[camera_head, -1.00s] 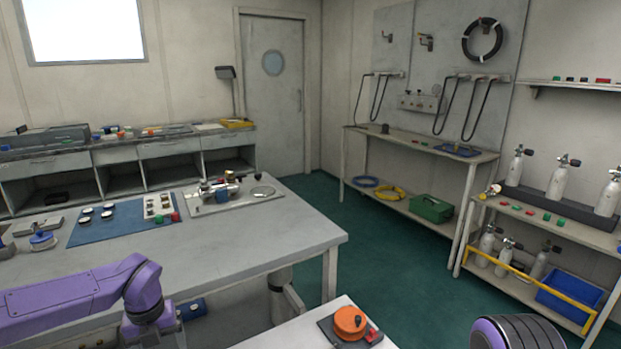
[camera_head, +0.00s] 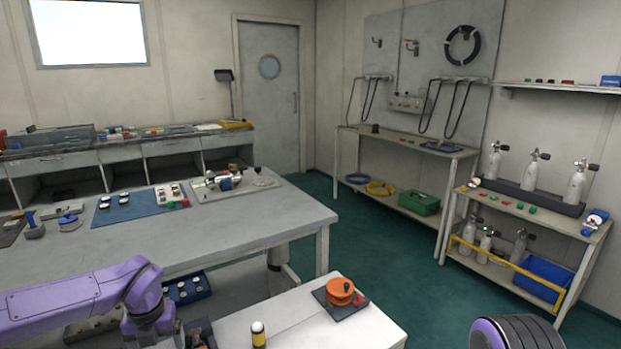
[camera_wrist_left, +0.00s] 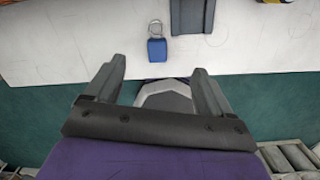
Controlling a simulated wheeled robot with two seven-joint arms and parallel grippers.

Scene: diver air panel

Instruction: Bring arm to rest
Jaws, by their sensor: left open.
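My left arm (camera_head: 90,300) comes in from the left in the head view, bent at the elbow in front of the grey workbench (camera_head: 230,228). Its fingers are not visible in that view. In the left wrist view my left gripper (camera_wrist_left: 155,82) is open, with its two fingers apart and nothing between them. A dark, purple-edged round part of my right side (camera_head: 515,333) shows at the bottom right; my right gripper is not in view.
A white table (camera_head: 290,328) in front holds an orange reel (camera_head: 340,291) on a dark plate and a yellow-black cylinder (camera_head: 258,335). The workbench carries a blue mat (camera_head: 140,212) with small parts. A rack with cylinders (camera_head: 535,175) stands right. Green floor between is open.

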